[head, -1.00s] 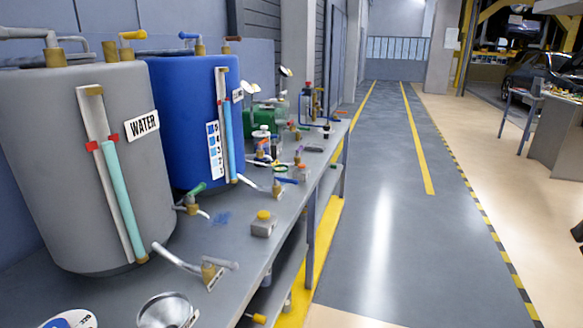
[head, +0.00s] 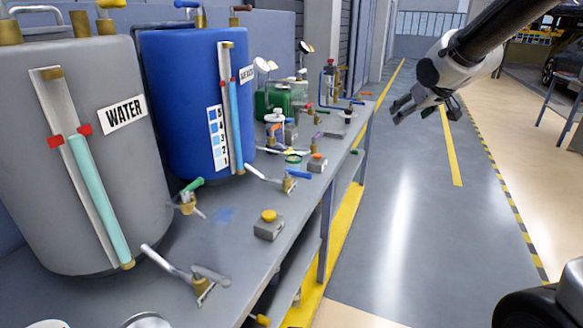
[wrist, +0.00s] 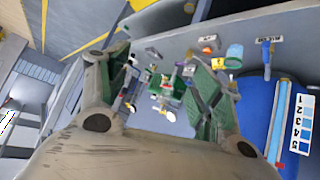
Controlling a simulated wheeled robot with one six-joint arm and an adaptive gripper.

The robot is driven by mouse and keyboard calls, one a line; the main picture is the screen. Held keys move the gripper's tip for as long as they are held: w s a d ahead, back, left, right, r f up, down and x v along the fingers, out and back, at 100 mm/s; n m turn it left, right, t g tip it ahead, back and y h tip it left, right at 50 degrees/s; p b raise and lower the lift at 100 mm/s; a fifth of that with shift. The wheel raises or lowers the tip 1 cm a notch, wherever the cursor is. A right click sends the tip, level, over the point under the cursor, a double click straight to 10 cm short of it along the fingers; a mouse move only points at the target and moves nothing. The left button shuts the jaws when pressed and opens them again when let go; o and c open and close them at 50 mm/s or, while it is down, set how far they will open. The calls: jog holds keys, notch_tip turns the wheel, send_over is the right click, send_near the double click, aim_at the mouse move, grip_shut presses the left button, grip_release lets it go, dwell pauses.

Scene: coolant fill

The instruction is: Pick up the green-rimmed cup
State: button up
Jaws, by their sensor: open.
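The green-rimmed cup (head: 293,157) is small in the head view. It stands on the workbench (head: 236,290) in front of the blue tank, among small fittings. In the wrist view a cup with a teal-green rim (wrist: 234,52) shows at the upper right, beside the right finger; it looks like the same cup. My gripper (head: 408,106) is raised over the aisle to the right of the bench, well apart from the cup. In the wrist view its two fingers (wrist: 160,62) are spread with nothing held between them.
The grey WATER tank (head: 95,200) and the blue tank (head: 180,110) fill the bench's left side. A grey block with a yellow knob (head: 268,226) and several valves stand near the front edge. A green container (head: 275,99) stands farther back. The aisle floor (head: 400,240) is clear.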

jog(key=w+a+f+n+y, duration=0.25)
jog(key=w+a+f, duration=0.35)
jog(key=w+a, duration=0.45)
jog(key=n+y, duration=0.3)
jog(key=y, duration=0.3)
send_over(294, 162)
jog(key=s+d, duration=0.2)
jog(key=d, duration=0.3)
notch_tip(294, 162, down, 9)
jog(key=f, duration=0.5)
jog(key=w+a+f, duration=0.1)
jog(key=f, duration=0.2)
jog(key=shift+f, duration=0.3)
jog(key=x, duration=0.6)
jog(key=shift+w+a+f, duration=0.15)
jog(key=shift+w, duration=0.05)
jog(key=c, duration=0.8)
